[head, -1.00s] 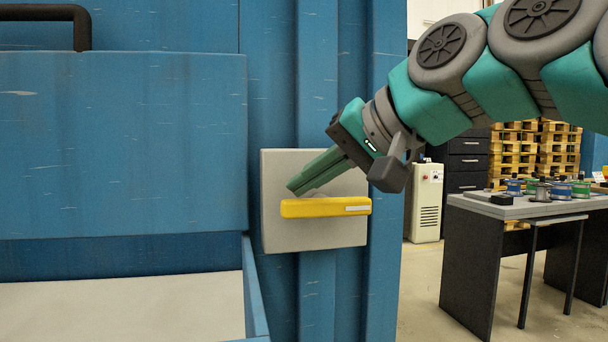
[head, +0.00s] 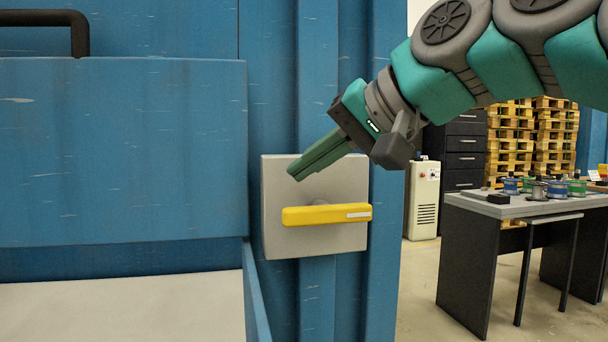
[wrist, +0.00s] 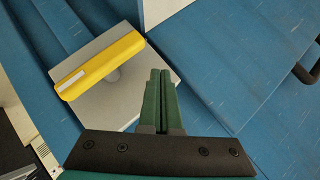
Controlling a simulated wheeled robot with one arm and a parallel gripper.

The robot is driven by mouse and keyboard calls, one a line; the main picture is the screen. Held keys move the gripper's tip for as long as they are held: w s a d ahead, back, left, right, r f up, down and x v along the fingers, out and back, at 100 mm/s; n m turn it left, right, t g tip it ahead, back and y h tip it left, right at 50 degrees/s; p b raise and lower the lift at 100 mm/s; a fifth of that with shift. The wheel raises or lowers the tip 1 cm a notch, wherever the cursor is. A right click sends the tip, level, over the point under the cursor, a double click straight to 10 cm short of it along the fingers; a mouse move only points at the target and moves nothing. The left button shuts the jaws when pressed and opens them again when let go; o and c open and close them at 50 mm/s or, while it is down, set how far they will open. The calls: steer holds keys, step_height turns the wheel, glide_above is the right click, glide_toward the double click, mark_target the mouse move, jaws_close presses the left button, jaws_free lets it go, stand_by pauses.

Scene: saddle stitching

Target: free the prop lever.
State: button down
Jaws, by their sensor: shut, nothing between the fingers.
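The prop lever is a yellow bar (head: 326,214) with a pale strip near its right end. It lies level across a grey square plate (head: 280,242) on the blue machine frame. A round hub shows behind it. It also shows in the wrist view as a yellow bar (wrist: 98,65), left of the fingers. My gripper (head: 293,174) is shut and empty, its green fingers pointing down and left, above the lever's left half and apart from it in the head view. In the wrist view my gripper (wrist: 158,75) shows both fingers together, with nothing between them.
A large blue panel (head: 120,150) with a black handle (head: 70,22) is at the left, above a pale surface (head: 120,312). At the right stand a table (head: 520,208) with several spools, a white cabinet (head: 425,200) and stacked pallets (head: 510,140).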

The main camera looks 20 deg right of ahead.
steer(key=s+r, duration=0.7)
steer(key=r, duration=0.1)
steer(key=shift+a, duration=0.15)
steer(key=shift+s, duration=0.1)
